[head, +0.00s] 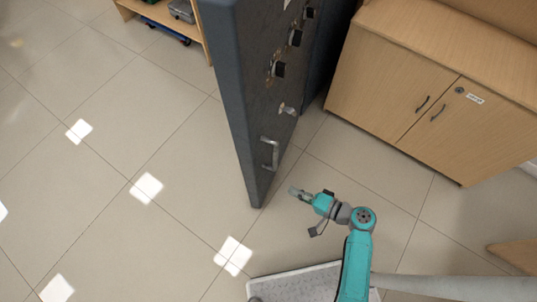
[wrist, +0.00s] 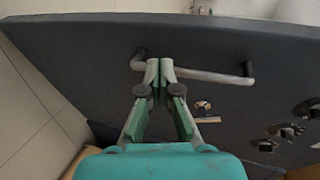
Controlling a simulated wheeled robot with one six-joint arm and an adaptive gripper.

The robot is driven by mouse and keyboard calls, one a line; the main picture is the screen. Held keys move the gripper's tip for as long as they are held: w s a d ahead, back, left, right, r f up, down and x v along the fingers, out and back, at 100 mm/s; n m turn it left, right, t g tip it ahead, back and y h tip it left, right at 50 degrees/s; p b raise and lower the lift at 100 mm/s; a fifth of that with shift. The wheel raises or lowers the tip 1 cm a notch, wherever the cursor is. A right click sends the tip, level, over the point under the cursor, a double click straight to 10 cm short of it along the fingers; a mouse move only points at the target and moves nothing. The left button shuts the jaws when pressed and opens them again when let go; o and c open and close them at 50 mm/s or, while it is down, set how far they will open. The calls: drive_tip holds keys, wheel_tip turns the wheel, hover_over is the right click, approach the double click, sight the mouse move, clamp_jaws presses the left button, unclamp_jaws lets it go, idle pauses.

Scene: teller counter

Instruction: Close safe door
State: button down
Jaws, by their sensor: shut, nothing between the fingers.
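The safe door (head: 238,100) is a thick dark blue-grey slab. My gripper (head: 294,191) is shut and empty, to the right of the door and nearer than the handle. In the wrist view its fingertips (wrist: 159,70) overlap the handle's left part; I cannot tell whether they touch it.
Several dark fittings (head: 278,69) stick out from the door's face. A wooden cabinet (head: 400,85) stands at the right, and a wooden shelf (head: 150,12) at the upper left. The tiled floor left of the door is clear.

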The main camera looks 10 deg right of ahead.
sight(258, 153)
drive_tip(key=w+d+r+n+y, duration=0.2)
drive_tip(key=w+d+r+y, duration=0.2)
drive_tip(key=r, duration=0.2)
drive_tip(key=x, duration=1.4)
drive_tip(key=shift+w+d+r, duration=0.1)
drive_tip(key=shift+r, duration=0.2)
